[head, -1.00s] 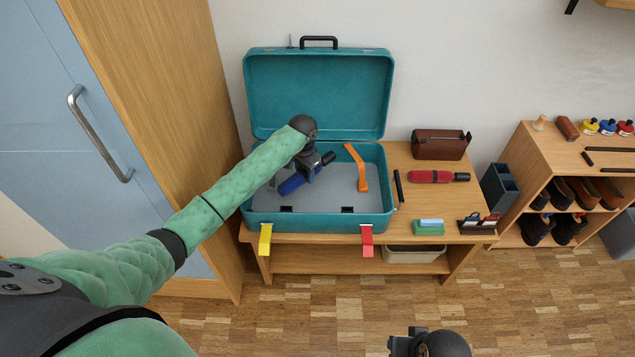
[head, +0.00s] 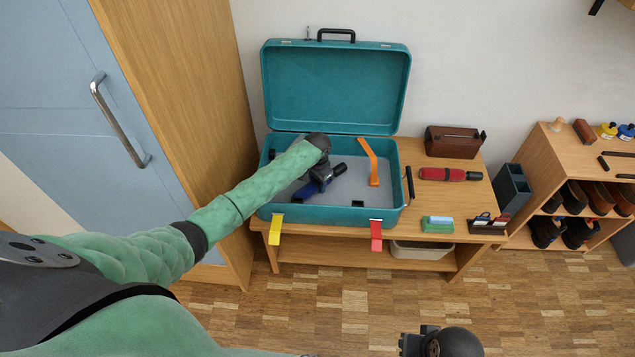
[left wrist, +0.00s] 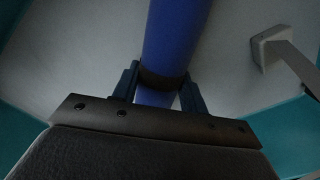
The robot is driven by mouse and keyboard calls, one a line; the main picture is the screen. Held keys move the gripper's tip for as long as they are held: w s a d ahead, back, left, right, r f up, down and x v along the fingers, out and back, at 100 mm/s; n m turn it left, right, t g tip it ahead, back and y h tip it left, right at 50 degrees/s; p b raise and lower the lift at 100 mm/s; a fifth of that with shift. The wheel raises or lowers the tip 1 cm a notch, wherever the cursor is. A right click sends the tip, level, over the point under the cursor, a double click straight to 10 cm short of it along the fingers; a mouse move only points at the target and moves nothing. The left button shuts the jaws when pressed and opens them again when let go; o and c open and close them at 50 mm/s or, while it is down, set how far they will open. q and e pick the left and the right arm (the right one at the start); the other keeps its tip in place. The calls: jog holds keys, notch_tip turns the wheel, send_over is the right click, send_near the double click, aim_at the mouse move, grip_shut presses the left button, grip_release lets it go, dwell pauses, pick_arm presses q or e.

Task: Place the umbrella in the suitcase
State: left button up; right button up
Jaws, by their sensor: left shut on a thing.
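The open teal suitcase (head: 385,214) stands on the wooden table with its lid upright at the back. My left gripper (head: 321,177) reaches inside it and is shut on a blue umbrella (head: 305,191) with a black handle end. The umbrella lies slanted at or just above the grey floor; I cannot tell if it touches. In the left wrist view, the fingers (left wrist: 160,84) sit on either side of the blue umbrella (left wrist: 178,30) at a dark band. The arm hides part of it. My right gripper (head: 428,343) shows only partly at the bottom edge, its jaws unclear.
An orange angled strip (head: 371,163) lies in the suitcase, right of the umbrella. A red cylinder with a black end (head: 448,174) and a brown case (head: 455,142) lie on the table (head: 408,236) to the right.

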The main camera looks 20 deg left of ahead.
pick_arm(q)
jog(key=o, duration=1.1)
jog(key=shift+f, duration=0.1)
jog(key=shift+o, duration=0.4)
pick_arm(e)
jog(key=shift+s+d+f, duration=0.15)
jog(key=shift+s+f, duration=0.05)
jog(key=shift+f, duration=0.15)
pick_arm(q)
jog(key=shift+r, duration=0.3)
notch_tip(320, 180, up, 12)
jog(key=b, duration=0.1)
jog(key=shift+f, duration=0.15)
pick_arm(e)
jog(key=shift+w+a+f, duration=0.4)
jog(key=shift+a+f, duration=0.25)
jog(key=shift+a, duration=0.1)
jog(key=shift+s+d, duration=0.1)
jog(key=shift+d, duration=0.05)
